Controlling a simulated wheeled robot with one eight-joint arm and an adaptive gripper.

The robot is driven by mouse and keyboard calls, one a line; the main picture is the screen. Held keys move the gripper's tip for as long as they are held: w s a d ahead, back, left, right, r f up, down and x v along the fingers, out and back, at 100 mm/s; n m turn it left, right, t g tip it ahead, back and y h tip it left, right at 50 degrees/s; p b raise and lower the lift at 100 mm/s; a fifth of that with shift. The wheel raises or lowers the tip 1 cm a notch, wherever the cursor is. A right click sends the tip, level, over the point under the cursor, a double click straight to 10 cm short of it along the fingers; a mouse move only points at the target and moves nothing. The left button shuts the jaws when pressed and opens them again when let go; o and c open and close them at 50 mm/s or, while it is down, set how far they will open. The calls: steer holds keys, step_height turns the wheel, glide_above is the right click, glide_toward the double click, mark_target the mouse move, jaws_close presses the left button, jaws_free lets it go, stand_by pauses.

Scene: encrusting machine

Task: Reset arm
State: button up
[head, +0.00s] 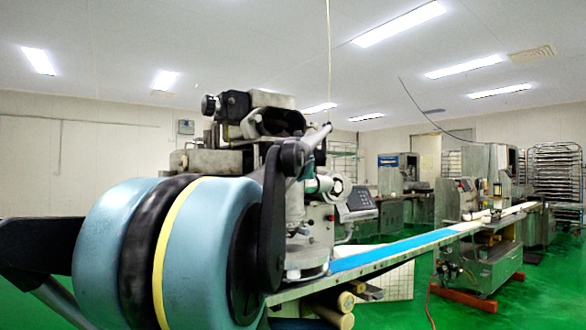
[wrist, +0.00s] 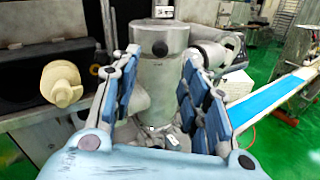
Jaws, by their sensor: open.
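In the wrist view my gripper (wrist: 161,52) is open, its two blue-padded fingers spread apart with nothing between them. Beyond the gap stands a grey metal cylinder of the encrusting machine (wrist: 161,82). Contact between the fingers and the machine cannot be made out. In the head view my large teal arm part with black and yellow bands fills the lower left, in front of the encrusting machine (head: 313,235). It hides the machine's lower left side. My gripper's fingers cannot be made out clearly in the head view.
A blue conveyor belt (head: 390,252) runs right from the machine; the belt also shows in the wrist view (wrist: 262,101). A cream knob (wrist: 61,83) sits left of my fingers. A tray rack (head: 556,165) stands far right. Green floor (head: 545,290) is open at the lower right.

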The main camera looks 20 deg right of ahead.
steer(key=shift+s+a, duration=0.1)
steer(key=shift+s, duration=0.2)
stand_by(0.4)
steer(key=s+a+f+n+g+y, duration=0.25)
steer(key=a+f+n+y, duration=0.25)
steer(key=a+f+n, duration=0.65)
steer(key=s+a+f+n+g+y, duration=0.2)
steer(key=a+f+n+g+y, duration=0.2)
steer(key=a+f+n, duration=0.75)
steer(key=s+d+f+n+g+h, duration=0.1)
steer(key=s+f+n+g, duration=0.2)
steer(key=s+f+n, duration=0.3)
steer(key=s+d+f+n+g+h, duration=0.1)
steer(key=s+f+n, duration=0.5)
steer(key=f, duration=0.8)
steer(key=s+d+f+n+g+h, duration=0.2)
steer(key=s+d+f+n+g, duration=0.1)
steer(key=s+f+n, duration=0.3)
step_height(320, 180, down, 5)
steer(key=shift+s+r+n+g, duration=0.1)
steer(key=shift+s+n+g, duration=0.2)
steer(key=shift+s+g, duration=0.7)
